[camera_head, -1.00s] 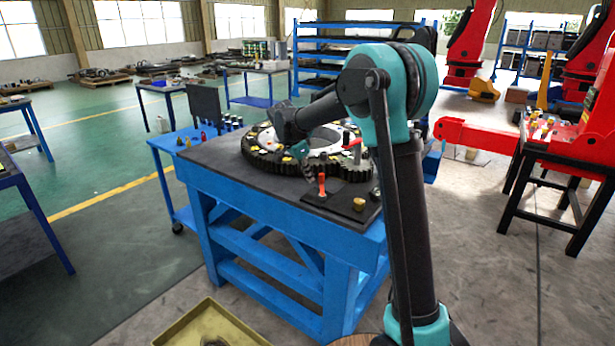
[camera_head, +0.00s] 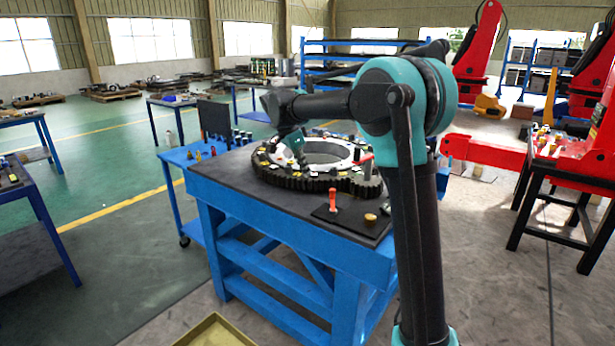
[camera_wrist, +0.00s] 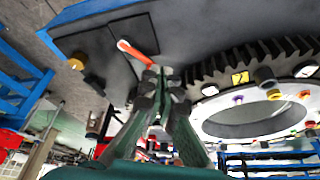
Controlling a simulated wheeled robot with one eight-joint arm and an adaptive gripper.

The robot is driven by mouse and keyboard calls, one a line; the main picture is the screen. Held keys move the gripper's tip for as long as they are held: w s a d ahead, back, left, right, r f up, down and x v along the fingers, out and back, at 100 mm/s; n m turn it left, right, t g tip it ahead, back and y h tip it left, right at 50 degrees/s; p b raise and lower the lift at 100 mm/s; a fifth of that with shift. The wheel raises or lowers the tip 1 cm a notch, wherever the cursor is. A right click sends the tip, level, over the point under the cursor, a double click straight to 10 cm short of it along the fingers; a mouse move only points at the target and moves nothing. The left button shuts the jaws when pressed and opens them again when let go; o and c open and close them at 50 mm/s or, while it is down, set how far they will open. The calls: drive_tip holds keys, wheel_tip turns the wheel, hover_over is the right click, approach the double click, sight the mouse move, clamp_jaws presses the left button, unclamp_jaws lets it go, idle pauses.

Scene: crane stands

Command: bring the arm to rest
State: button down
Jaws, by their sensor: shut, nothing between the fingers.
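My arm reaches over the blue workbench (camera_head: 290,225), its elbow at the right and its forearm pointing left. My gripper (camera_head: 301,158) hangs from the wrist over the left part of the toothed ring (camera_head: 345,186), seen small in the head view. In the wrist view my gripper (camera_wrist: 164,74) has its green fingers together, with nothing seen between them. A red-handled tool (camera_head: 333,200) stands on a dark plate at the bench's front right corner. It also shows in the wrist view (camera_wrist: 135,52), near the fingertips in the picture; the gap cannot be told.
A brass-coloured piece (camera_head: 370,219) sits on the dark plate (camera_head: 352,226). A side table (camera_head: 172,157) with small coloured parts adjoins the bench's left. A red crane arm (camera_head: 485,152) and a black stand (camera_head: 535,185) are at the right.

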idle(0.3)
drive_tip(key=s+d+f+n, duration=0.1)
drive_tip(key=s+d+f, duration=0.1)
drive_tip(key=s+d, duration=0.2)
drive_tip(key=s+d+f+n+y, duration=0.1)
drive_tip(key=s+d+f+n, duration=0.1)
drive_tip(key=s+d+f, duration=0.1)
drive_tip(key=s+d+f+n+y, duration=0.1)
drive_tip(key=s+d+f+n, duration=0.1)
drive_tip(key=s+d, duration=0.3)
drive_tip(key=shift+s+d+f, duration=0.25)
drive_tip(key=shift+d+f, duration=0.3)
drive_tip(key=shift+f, duration=0.15)
drive_tip(key=s+d+f+n+t+y, duration=0.1)
drive_tip(key=s+d+f+n, duration=0.2)
drive_tip(key=s+f, duration=0.3)
drive_tip(key=s+d+f+n+t, duration=0.1)
drive_tip(key=s+d+f+n, duration=0.3)
drive_tip(key=s, duration=1.1)
wheel_tip(320, 180, down, 3)
drive_tip(key=shift+d+f+y, duration=0.15)
drive_tip(key=shift+d+y, duration=0.05)
drive_tip(key=shift+y, duration=0.2)
